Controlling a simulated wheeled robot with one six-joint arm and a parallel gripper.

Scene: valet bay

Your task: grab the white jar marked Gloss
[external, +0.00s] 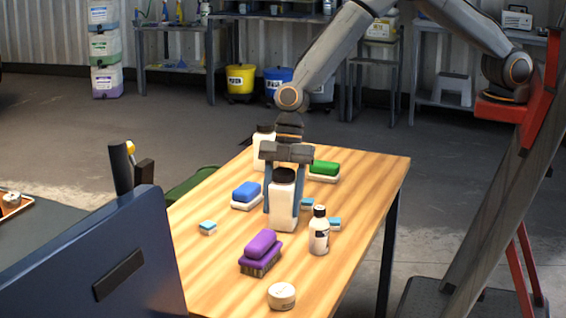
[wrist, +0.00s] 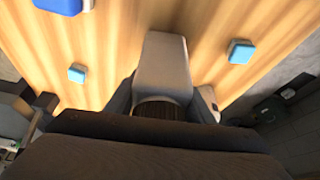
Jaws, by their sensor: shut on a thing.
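A white jar (external: 284,212) with a dark lid stands upright on the wooden table (external: 200,270). My gripper (external: 281,200) comes down over it from above, its two fingers on either side of the jar's body, shut on it. In the wrist view the pale jar (wrist: 164,65) sits between the fingers of my gripper (wrist: 165,95). No label can be read on the jar. A second white jar (external: 263,150) with a dark lid stands behind, partly hidden by my gripper; its marking cannot be read either.
A small white bottle (external: 319,236) stands close to the right. A purple brush (external: 261,253), a blue brush (external: 246,194), a green brush (external: 324,170), several small blue-and-white sponges (external: 208,228) and a round tin (external: 282,296) lie around. The table's left front is mostly clear.

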